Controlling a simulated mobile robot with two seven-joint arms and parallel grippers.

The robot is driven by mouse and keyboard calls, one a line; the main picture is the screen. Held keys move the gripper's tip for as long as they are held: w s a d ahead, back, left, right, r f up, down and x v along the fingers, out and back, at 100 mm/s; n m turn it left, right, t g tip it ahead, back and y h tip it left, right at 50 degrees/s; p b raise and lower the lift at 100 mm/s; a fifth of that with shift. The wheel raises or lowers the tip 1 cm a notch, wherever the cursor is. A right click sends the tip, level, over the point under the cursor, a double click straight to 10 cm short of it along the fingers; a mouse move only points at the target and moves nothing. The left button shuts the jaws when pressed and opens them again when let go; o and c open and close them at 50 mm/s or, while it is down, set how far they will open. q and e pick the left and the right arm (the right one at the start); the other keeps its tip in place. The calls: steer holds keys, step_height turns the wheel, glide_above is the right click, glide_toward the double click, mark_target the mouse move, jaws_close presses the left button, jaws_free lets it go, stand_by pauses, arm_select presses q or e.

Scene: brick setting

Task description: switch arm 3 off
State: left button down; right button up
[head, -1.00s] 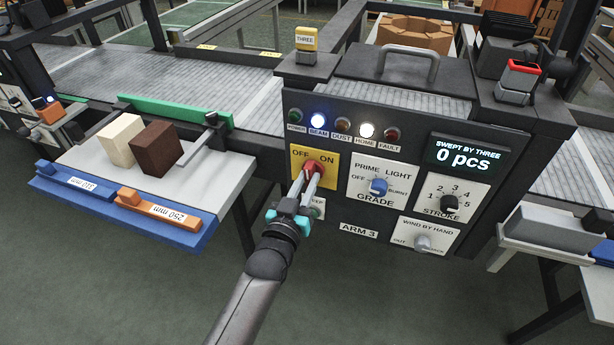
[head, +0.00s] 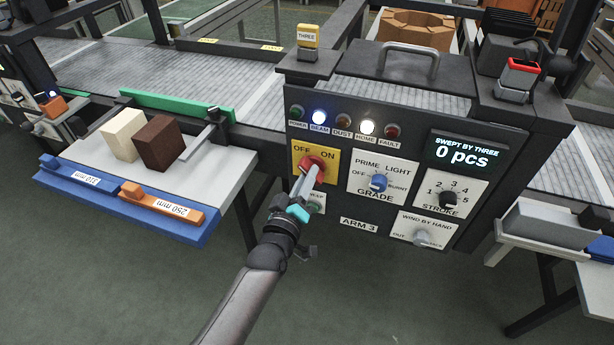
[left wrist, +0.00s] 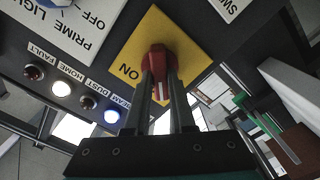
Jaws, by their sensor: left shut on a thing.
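The red rotary switch (head: 314,162) sits on a yellow plate (head: 330,171) marked OFF on the left and ON on the right, on the dark ARM 3 panel (head: 357,223). My left gripper (head: 308,176) is shut on the red switch, its fingers seen nearly edge-on. In the left wrist view, the two fingers (left wrist: 160,82) stand either side of the red switch (left wrist: 160,60), where a white mark shows. ON reads upside down beside it; OFF is hidden there. I cannot tell exactly where the switch points. My right gripper is out of view.
The blue BEAM lamp (head: 319,117) and white HOME lamp (head: 367,127) are lit; the green POWER lamp (head: 296,112) looks dim. The GRADE knob (head: 379,183) is close right of the switch. A shelf (head: 213,170) with cream and brown blocks stands left.

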arm_select(q)
steer(key=shift+f, duration=0.1)
stand_by(0.4)
steer(key=c, duration=0.8)
jaws_free()
steer(key=shift+o, duration=0.2)
steer(key=shift+s, duration=0.1)
steer(key=p+v, duration=0.2)
steer(key=v, duration=1.3)
